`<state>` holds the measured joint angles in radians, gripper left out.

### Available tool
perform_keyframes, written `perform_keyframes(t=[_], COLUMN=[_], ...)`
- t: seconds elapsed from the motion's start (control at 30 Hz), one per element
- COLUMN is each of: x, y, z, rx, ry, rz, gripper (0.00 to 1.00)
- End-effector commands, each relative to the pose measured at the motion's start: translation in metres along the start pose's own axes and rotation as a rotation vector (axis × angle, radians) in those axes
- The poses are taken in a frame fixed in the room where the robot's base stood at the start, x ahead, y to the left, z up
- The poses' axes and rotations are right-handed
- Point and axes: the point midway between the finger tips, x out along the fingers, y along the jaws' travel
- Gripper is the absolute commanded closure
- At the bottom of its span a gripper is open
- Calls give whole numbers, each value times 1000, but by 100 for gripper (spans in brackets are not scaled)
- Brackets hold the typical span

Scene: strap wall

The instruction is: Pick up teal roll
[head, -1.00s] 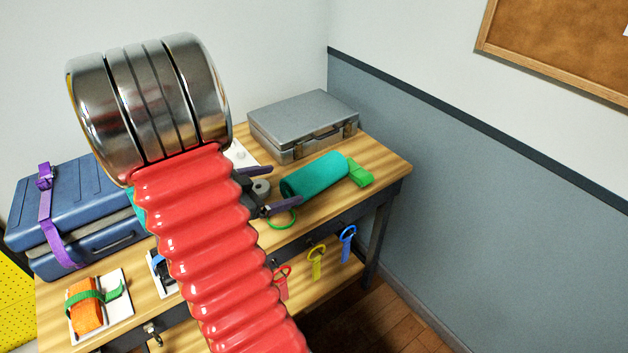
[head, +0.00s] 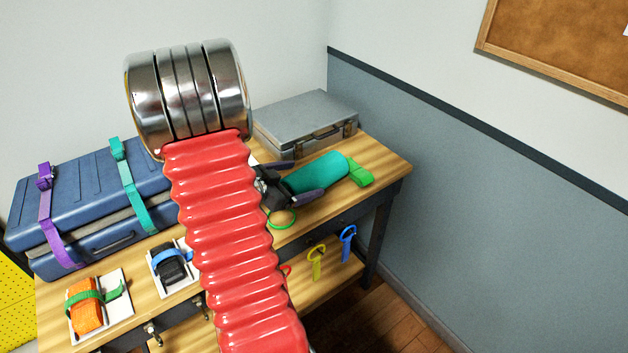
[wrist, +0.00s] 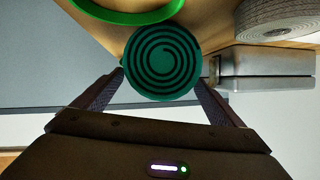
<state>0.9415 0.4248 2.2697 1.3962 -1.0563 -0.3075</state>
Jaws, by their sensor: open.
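The teal roll (head: 322,172) lies on its side on the wooden workbench, in front of the grey case. A bright green piece (head: 361,172) is at its right end. In the wrist view its spiral end (wrist: 162,62) faces the camera, between the fingertips. My gripper (head: 308,180) is open, with one finger on each side of the roll's near end; the wrist view also shows its two fingers (wrist: 160,88). I cannot tell whether the fingers touch the roll. My red arm hides part of the bench.
A grey case (head: 305,122) stands behind the roll. A green ring (head: 282,219) lies in front, and a grey roll (wrist: 278,18) shows in the wrist view. A strapped blue suitcase (head: 90,205) is at left. Yellow (head: 317,262) and blue (head: 347,243) tools hang along the bench front.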

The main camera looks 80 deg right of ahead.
Motion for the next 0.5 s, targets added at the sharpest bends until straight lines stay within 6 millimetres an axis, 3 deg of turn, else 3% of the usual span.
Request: perform_keyframes(t=[0.3,0.5], x=[1,19], y=[0,2], z=[0,1], rx=[-1,-3], ry=[0,1], rz=[0,3], gripper=[9,9])
